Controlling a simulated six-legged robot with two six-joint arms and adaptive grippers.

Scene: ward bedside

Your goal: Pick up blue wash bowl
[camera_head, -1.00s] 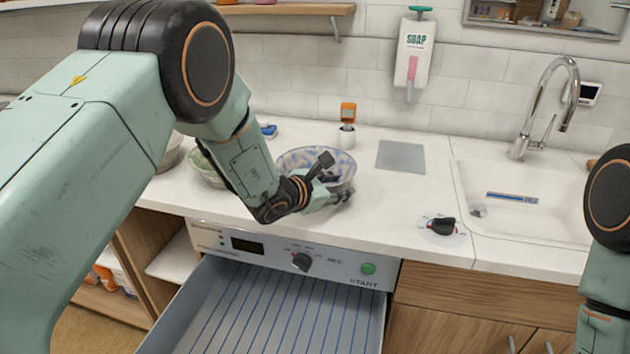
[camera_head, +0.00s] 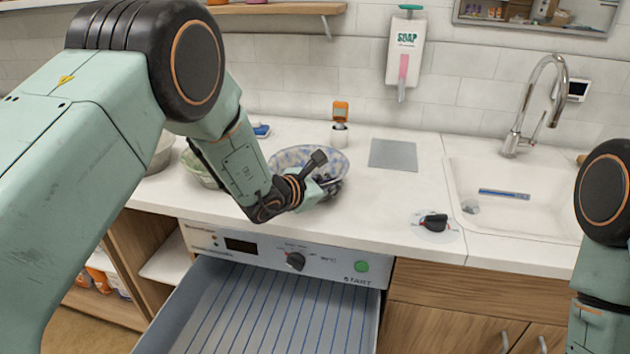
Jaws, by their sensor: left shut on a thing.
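The blue wash bowl (camera_head: 292,157), a pale bowl with a blue pattern, is on the white counter, left of the grey plate. My left gripper (camera_head: 328,186) is at its near right rim, shut on the bowl. The gripper and wrist hide the bowl's near side and base, so I cannot tell whether it is clear of the counter. My right arm shows at the right edge, but its gripper is outside the view.
A greenish bowl (camera_head: 197,168) stands close left, partly behind my left arm. An orange-topped device (camera_head: 340,112) stands behind the bowl. An open drawer (camera_head: 262,315) juts out below.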

